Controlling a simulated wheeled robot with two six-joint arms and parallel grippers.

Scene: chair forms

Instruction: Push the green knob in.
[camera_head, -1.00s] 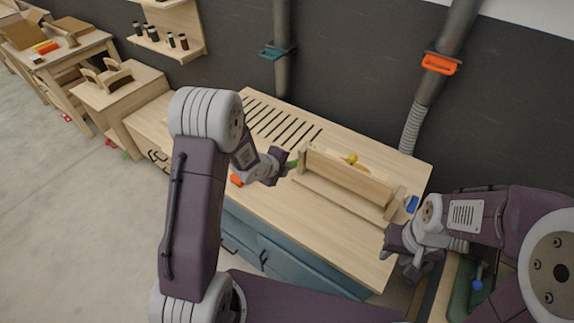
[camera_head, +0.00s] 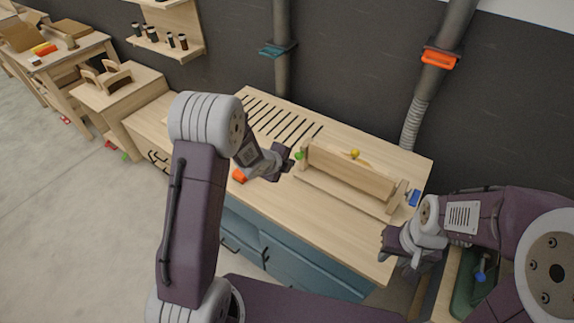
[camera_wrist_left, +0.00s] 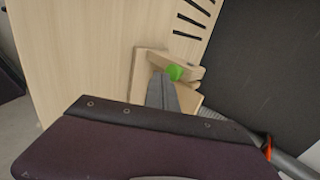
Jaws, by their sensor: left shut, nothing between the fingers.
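The green knob (camera_head: 299,155) is at the left end of a wooden box-like form (camera_head: 345,172) on the workbench. In the left wrist view, the green knob (camera_wrist_left: 174,72) shows just past my fingertips, against the wooden end piece. My left gripper (camera_head: 287,158) is shut and empty, close beside the knob on its left. In the left wrist view, the shut fingers (camera_wrist_left: 163,92) point at the knob and overlap its lower edge; I cannot tell whether they touch it. My right gripper (camera_head: 386,240) hangs by the bench's front right edge, with its fingers unclear.
A yellow knob (camera_head: 355,154) is behind the form and a blue piece (camera_head: 413,197) at its right end. An orange piece (camera_head: 239,175) lies near the front edge. The slotted bench top (camera_head: 275,118) behind my left gripper is clear.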

